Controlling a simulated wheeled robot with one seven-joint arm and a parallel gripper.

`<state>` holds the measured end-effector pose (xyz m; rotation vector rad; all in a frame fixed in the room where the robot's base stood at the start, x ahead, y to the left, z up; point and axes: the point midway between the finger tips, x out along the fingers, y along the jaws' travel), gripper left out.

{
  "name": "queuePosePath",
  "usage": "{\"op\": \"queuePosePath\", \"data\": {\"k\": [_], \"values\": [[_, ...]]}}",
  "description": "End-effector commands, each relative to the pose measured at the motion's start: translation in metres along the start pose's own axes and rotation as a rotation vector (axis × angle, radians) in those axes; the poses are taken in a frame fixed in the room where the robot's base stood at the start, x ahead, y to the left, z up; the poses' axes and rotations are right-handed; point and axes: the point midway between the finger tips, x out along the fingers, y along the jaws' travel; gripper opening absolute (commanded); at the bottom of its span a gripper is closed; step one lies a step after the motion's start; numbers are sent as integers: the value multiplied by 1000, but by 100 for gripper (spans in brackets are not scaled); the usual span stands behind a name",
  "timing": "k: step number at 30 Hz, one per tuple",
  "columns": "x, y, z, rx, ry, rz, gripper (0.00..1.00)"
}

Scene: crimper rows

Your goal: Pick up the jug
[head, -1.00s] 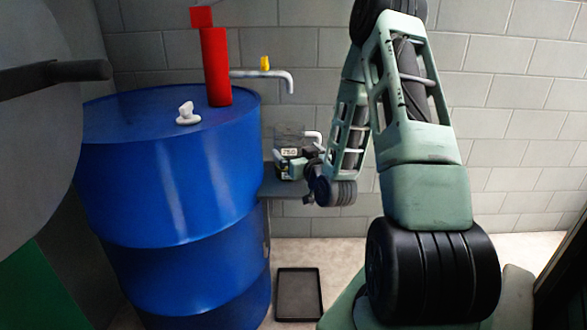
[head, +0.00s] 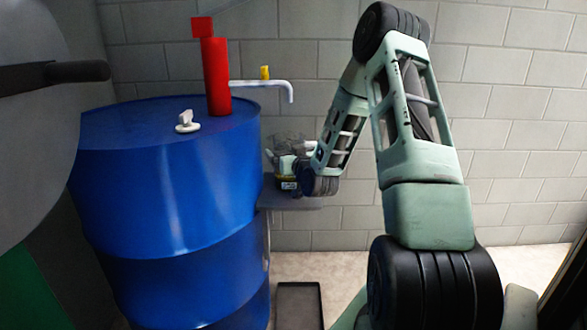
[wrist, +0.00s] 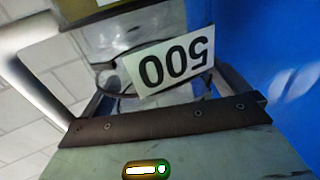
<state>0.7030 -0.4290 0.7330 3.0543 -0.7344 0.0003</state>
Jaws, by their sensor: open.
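The jug (head: 290,142) is a clear vessel on a small grey shelf beside the blue drum, partly hidden by my gripper and forearm. In the wrist view the jug (wrist: 185,62) fills the space in front of my jaws. It has a label reading 500, which appears upside down. A white bar, apparently its handle, runs down the left of that view. My gripper (head: 288,166) is open, close against the jug's near side. In the wrist view my gripper (wrist: 160,92) has its dark fingers near the label. I cannot tell whether they touch the jug.
The grey shelf (head: 292,203) holds the jug. The large blue drum (head: 165,200) stands to its left, close to my gripper. A red pump (head: 216,75) with a pale spout (head: 265,84) rises from the drum, the spout reaching above the jug. A black tray (head: 299,305) lies on the floor.

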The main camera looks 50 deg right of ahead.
Motion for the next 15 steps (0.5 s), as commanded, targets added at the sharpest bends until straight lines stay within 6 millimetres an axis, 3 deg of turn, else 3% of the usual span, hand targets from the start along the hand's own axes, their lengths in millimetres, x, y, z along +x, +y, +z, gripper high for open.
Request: {"op": "queuePosePath", "data": {"k": [2, 6, 9, 15], "values": [[0, 0, 0, 0, 0, 0, 94], [0, 0, 0, 0, 0, 0, 56], [0, 0, 0, 0, 1, 0, 50], [0, 0, -2, 0, 1, 0, 50]]}}
